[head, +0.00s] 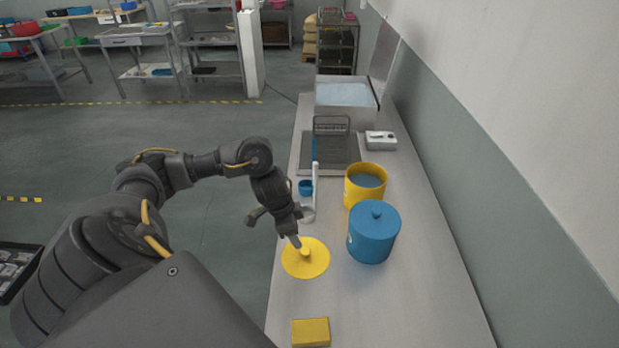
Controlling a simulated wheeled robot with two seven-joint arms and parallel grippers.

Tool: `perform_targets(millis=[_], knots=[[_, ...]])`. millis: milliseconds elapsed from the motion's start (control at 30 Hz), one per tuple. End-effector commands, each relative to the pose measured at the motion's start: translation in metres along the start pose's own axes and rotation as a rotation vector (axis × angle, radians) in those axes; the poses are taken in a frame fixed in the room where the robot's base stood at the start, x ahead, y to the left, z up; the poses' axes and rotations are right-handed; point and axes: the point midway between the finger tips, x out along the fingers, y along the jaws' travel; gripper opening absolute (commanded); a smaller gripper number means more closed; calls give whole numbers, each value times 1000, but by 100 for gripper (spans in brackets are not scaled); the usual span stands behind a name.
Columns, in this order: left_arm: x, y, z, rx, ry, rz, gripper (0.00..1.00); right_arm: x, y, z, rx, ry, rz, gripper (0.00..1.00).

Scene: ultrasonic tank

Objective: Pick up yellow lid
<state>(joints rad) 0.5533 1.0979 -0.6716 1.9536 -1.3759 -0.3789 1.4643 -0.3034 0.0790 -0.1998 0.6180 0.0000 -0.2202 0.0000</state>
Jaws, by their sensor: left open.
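The yellow lid (318,266) is a flat disc with a small knob in its middle, lying on the grey counter. My left gripper (275,230) is just above and behind the lid's left side. It is open, with one finger reaching down close to the lid's knob and the other off to the left. I cannot tell whether that finger touches the knob. A yellow pot (352,191) without a lid stands further back and to the right, with grey-blue contents. My right gripper is not in view.
A blue lidded pot (372,240) stands right of the lid. A yellow block (310,332) lies at the front. Behind are a white upright stand (315,185), a wire basket (332,126), a white device (380,140) and an open tank (345,95). A wall runs along the right.

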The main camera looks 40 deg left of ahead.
Motion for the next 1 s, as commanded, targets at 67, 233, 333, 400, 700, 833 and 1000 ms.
perform_targets(millis=[67,233,333,400,700,833,1000], knots=[[14,1,1,-4,-2,5,51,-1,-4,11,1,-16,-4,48],[38,0,0,-3,0,3,51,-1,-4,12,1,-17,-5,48],[44,0,0,-1,-1,1,51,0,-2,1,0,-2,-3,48],[46,0,0,0,0,1,51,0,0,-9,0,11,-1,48],[74,-1,-2,-3,-1,4,51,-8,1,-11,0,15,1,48],[91,-2,-2,-1,-1,2,51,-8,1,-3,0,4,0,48],[98,-2,-1,0,0,0,51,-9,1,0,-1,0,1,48]])
